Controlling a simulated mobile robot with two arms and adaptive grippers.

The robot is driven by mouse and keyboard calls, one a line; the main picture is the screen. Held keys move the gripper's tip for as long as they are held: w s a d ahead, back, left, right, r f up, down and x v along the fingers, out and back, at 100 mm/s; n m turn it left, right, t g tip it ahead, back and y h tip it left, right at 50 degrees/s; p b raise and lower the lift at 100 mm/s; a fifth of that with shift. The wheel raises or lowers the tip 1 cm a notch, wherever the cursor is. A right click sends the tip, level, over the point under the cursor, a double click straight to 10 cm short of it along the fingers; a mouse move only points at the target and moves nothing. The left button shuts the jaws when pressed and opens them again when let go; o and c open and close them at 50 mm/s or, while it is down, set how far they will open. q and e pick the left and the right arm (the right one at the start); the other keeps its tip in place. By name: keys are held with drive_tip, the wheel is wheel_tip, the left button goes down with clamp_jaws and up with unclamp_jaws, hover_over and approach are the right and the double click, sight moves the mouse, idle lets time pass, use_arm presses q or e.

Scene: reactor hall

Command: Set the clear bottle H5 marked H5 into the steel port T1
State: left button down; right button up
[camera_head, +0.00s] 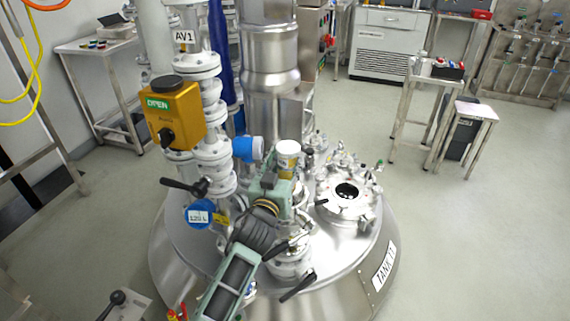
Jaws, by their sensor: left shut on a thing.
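My left gripper (284,176) is above the tank lid, with its pale green arm coming up from the bottom. It is shut on a small bottle (288,150) with a white top and a yellowish band. The bottle looks about upright; its lower part is hidden by the gripper, and I cannot read an H5 mark. The steel port T1 (347,192) is a round flanged opening with a dark centre on the lid, right of my gripper. The bottle is apart from it. My right gripper is not in view.
The steel tank (378,256) carries a "TANK" label at its right front. A valve column with a yellow box (174,113) and a tall steel cylinder (270,85) stand left and behind. Small fittings and clamps ring the port.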

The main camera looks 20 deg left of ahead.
sight(285, 176)
use_arm(q)
drive_tip(key=shift+f+b, duration=1)
drive_tip(key=shift+f, duration=0.25)
idle(1.1)
drive_tip(key=shift+f, duration=0.55)
idle(0.5)
drive_tip(key=c, duration=0.9)
unclamp_jaws()
drive_tip(key=shift+o, duration=0.3)
drive_tip(key=shift+f, duration=0.2)
drive_tip(key=shift+s, duration=0.1)
drive_tip(key=s, duration=1.2)
drive_tip(key=shift+d, duration=0.15)
